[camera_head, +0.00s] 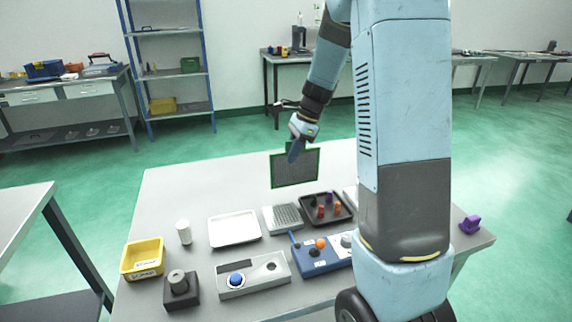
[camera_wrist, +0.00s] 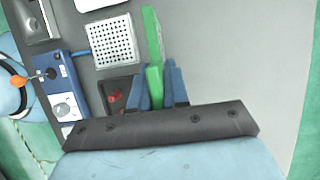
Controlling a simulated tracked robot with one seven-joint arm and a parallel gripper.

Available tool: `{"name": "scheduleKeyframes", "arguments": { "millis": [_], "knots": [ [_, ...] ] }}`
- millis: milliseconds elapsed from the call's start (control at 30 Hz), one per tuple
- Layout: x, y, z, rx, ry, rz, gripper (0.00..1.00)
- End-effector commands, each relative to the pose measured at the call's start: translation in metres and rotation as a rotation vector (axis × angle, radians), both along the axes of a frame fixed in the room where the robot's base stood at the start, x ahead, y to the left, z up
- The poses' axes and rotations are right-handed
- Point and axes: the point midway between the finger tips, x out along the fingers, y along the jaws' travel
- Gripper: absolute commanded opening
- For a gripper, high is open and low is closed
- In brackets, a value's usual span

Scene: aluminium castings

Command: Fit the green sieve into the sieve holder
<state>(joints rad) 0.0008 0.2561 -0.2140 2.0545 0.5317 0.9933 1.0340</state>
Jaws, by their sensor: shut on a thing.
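The green sieve (camera_head: 295,169) is a flat square with a green frame and a dark grey mesh. It hangs upright above the table in the head view. My gripper (camera_head: 296,148) is shut on its top edge. In the wrist view, the sieve (camera_wrist: 152,45) shows nearly edge-on between my two blue fingers. I cannot pick out the sieve holder for certain; it may be hidden behind my arm. A grey perforated block (camera_head: 283,218) lies on the table below and in front of the sieve; it also shows in the wrist view (camera_wrist: 114,41).
The table (camera_head: 180,198) is bare at the back. Along its front are a white tray (camera_head: 235,229), a dark tray (camera_head: 343,211) with coloured pegs, a blue control box (camera_head: 318,262), a grey box (camera_head: 262,281), a yellow bin (camera_head: 128,270) and a white cylinder (camera_head: 184,232).

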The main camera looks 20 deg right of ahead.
Motion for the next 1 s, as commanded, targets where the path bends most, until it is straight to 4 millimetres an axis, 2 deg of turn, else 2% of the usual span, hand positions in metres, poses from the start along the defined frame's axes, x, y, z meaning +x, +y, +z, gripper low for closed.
{"name": "scheduleKeyframes", "arguments": {
  "millis": [233, 467, 833, 867, 1000],
  "knots": [
    [0.008, 0.006, -0.012, 0.001, 0.001, 0.001, 0.0],
    [0.009, 0.006, -0.041, 0.001, 0.002, 0.0, 0.0],
    [0.009, 0.006, -0.045, 0.001, 0.0, 0.001, 0.0],
    [0.009, 0.007, -0.045, 0.001, 0.0, 0.001, 0.17],
    [0.009, 0.007, -0.045, 0.001, 0.0, 0.001, 0.3]
  ]
}}
